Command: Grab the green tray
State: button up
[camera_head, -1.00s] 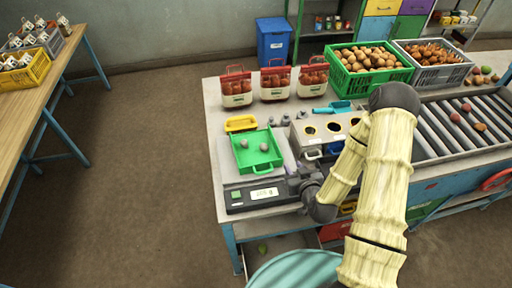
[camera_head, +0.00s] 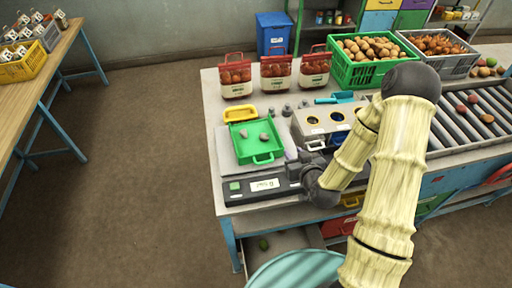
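The green tray (camera_head: 260,150) sits on the weighing scale (camera_head: 250,187) at the left end of the workbench. It holds two small greyish lumps (camera_head: 264,137) and has a handle at its near edge. My gripper (camera_head: 298,168) is just right of the tray, above the scale's right side, and appears apart from the tray. Its fingers are small and dark here, so their opening is unclear.
A yellow tray (camera_head: 240,113) stands behind the green tray. A grey box with round holes (camera_head: 322,122) is close on the right. Red-and-white sacks (camera_head: 276,73) and a green crate of potatoes (camera_head: 362,74) stand at the back.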

jog(key=shift+w+a+f+b, duration=0.2)
jog(key=shift+f+b, duration=0.25)
jog(key=shift+b, duration=1.55)
jog(key=shift+b+x, duration=1.15)
jog(key=shift+x, duration=3.7)
jog(key=shift+w+r, duration=0.1)
jog(key=shift+r, duration=0.05)
jog(key=shift+w+a+p, duration=0.15)
jog(key=shift+w+p, duration=0.2)
jog(key=shift+p, duration=0.1)
jog(key=shift+p+x, duration=1)
jog(key=shift+x, duration=1.25)
